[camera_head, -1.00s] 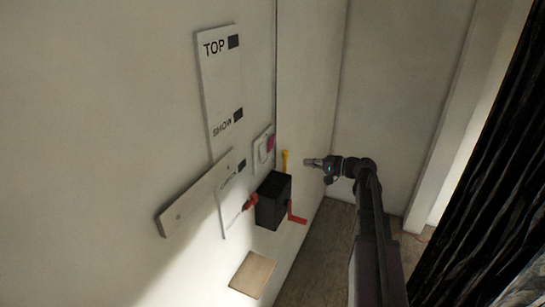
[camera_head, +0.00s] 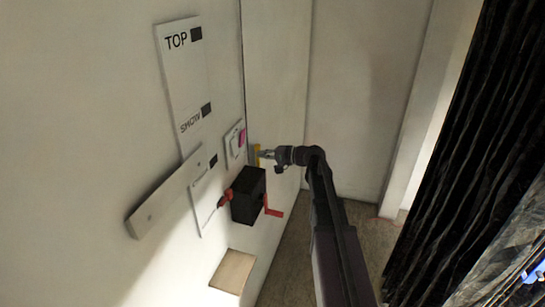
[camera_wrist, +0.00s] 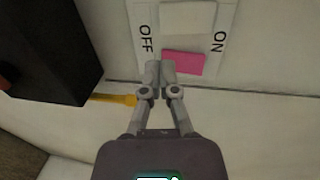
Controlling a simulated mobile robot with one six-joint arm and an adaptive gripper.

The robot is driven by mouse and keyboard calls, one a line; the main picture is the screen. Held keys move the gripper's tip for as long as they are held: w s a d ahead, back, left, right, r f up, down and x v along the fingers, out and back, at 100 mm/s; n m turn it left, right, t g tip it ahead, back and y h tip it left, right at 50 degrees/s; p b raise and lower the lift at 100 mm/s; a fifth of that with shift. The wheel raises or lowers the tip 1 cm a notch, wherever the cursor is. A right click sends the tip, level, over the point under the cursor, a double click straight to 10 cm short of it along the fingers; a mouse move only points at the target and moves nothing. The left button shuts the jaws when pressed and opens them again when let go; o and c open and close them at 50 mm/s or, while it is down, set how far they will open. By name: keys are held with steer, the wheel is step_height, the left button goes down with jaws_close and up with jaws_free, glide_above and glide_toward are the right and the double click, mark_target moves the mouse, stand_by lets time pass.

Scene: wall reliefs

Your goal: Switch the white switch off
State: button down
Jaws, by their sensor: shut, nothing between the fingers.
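The white switch (camera_wrist: 187,18) sits on a white wall plate with "OFF" on the left and "ON" on the right in the wrist view. A pink patch (camera_wrist: 183,63) is on the plate nearer me. In the head view the switch (camera_head: 234,146) is small on the left wall; its rocker position is unclear. My gripper (camera_wrist: 160,66) is shut and empty, its fingertips over the plate's near edge, beside the pink patch on the OFF side. In the head view my gripper (camera_head: 262,155) is just right of the plate. I cannot tell whether it touches.
A black box (camera_head: 248,195) with a red crank (camera_head: 273,212) juts from the wall below the switch. A yellow piece (camera_wrist: 115,99) is close to my fingers. White panels (camera_head: 185,85) are to the left. A dark curtain (camera_head: 450,150) hangs at right.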

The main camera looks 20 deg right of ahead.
steer(key=x, duration=0.7)
steer(key=shift+b, duration=0.4)
steer(key=shift+s, duration=0.1)
steer(key=shift+f, duration=0.1)
steer(key=shift+b, duration=0.4)
steer(key=shift+d, duration=0.1)
steer(key=b, duration=0.2)
glide_toward(238, 153)
steer(key=s+d+f, duration=0.2)
steer(key=d+f, duration=0.2)
steer(key=d, duration=0.1)
steer(key=shift+s+d, duration=0.2)
steer(key=shift+s, duration=0.2)
